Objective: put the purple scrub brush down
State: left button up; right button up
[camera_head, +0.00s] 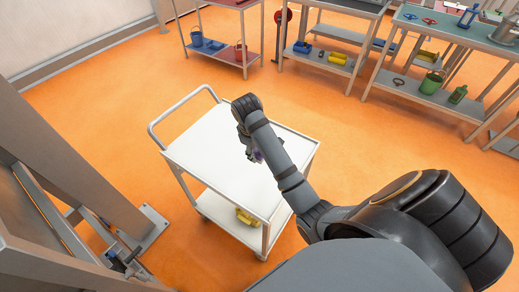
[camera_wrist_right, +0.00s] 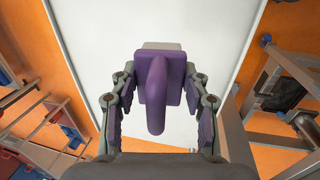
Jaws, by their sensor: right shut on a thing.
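The purple scrub brush (camera_wrist_right: 156,95) is held between the two fingers of my right gripper (camera_wrist_right: 160,78), which is shut on it. Its rounded purple handle faces the wrist camera, and a pale part shows behind it. In the head view my right gripper (camera_head: 248,143) is over the white cart (camera_head: 205,152), and only a little purple of the brush (camera_head: 258,156) shows past my arm. The cart's white top also fills the middle of the right wrist view (camera_wrist_right: 215,35). I cannot tell whether the brush touches it. My left gripper is not in view.
The cart's top looks otherwise bare, with a push handle (camera_head: 183,105) at its far left and a yellow thing (camera_head: 246,217) on its lower shelf. A grey metal frame (camera_head: 75,170) stands at the left. Shelved tables (camera_head: 440,30) with tools stand at the back right.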

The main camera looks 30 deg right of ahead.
jog(key=shift+s+r, duration=0.1)
jog(key=shift+r, duration=0.05)
jog(key=shift+f, duration=0.2)
jog(key=w+d+f+b, duration=0.1)
jog(key=w+d+f, duration=0.1)
jog(key=w, duration=0.1)
jog(key=w+d+f+b, duration=0.2)
jog(key=w+d+f, duration=0.1)
jog(key=w+d+f+b, duration=0.2)
jog(key=w+d+f, duration=0.1)
jog(key=w, duration=0.1)
jog(key=shift+f, duration=0.1)
jog(key=shift+w+d+f, duration=0.1)
jog(key=shift+w+f, duration=0.25)
jog(key=shift+f, duration=0.05)
jog(key=f+p, duration=0.1)
jog(key=f, duration=0.1)
jog(key=shift+w+d+f+p, duration=0.2)
jog(key=shift+f+p, duration=0.1)
jog(key=shift+p, duration=0.1)
jog(key=shift+f, duration=0.4)
jog(key=o, duration=1)
